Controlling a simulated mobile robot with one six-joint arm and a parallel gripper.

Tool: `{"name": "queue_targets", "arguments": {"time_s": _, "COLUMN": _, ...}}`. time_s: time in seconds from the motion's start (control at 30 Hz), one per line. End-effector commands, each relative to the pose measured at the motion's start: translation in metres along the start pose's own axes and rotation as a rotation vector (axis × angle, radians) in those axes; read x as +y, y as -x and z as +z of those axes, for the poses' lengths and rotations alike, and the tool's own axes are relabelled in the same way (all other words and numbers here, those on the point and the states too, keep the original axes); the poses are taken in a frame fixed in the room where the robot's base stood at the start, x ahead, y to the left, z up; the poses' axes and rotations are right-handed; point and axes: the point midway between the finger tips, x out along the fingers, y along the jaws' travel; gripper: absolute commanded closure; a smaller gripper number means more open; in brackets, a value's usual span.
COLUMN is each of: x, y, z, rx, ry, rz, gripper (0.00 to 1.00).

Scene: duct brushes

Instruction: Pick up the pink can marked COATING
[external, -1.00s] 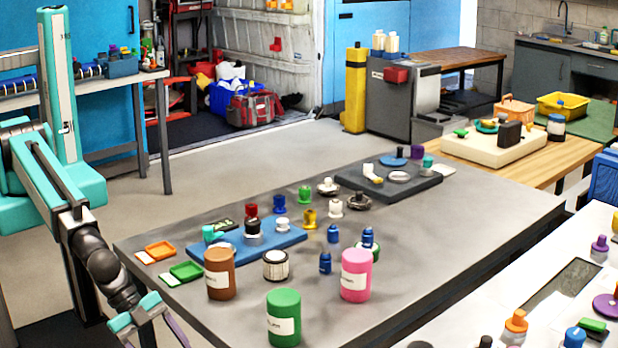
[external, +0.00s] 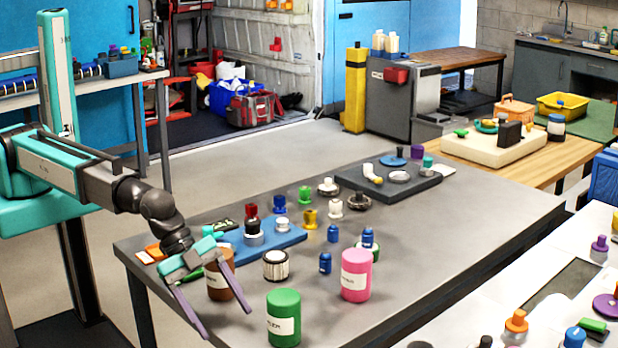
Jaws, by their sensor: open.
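The pink can (external: 356,281) stands upright on the grey table, towards its front right part. A white label is on its left-facing side; the print is too small to read. My gripper (external: 222,318) is open and empty at the table's front left edge, its two long fingers pointing down and to the right. It is well to the left of the pink can. One finger crosses in front of the brown can (external: 216,287) and partly hides it. I cannot tell whether they touch.
A green can (external: 284,325) stands between my gripper and the pink can, nearer the front edge. A white ribbed jar (external: 276,264) and small blue bottles (external: 325,263) stand behind. A blue board (external: 288,240) and a dark board (external: 412,193) hold parts. The table's right side is clear.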

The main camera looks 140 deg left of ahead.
Motion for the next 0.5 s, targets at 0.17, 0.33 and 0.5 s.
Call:
{"name": "queue_targets", "arguments": {"time_s": 0.17, "x": -0.028, "y": 0.006, "z": 0.003, "rx": -0.027, "ry": -0.043, "rz": 0.104, "gripper": 0.28}}
{"name": "queue_targets", "arguments": {"time_s": 0.33, "x": -0.051, "y": 0.020, "z": 0.001, "rx": -0.015, "ry": -0.105, "rz": 0.221, "gripper": 0.28}}
{"name": "queue_targets", "arguments": {"time_s": 0.5, "x": -0.076, "y": 0.044, "z": -0.005, "rx": 0.044, "ry": -0.192, "rz": 0.348, "gripper": 0.28}}
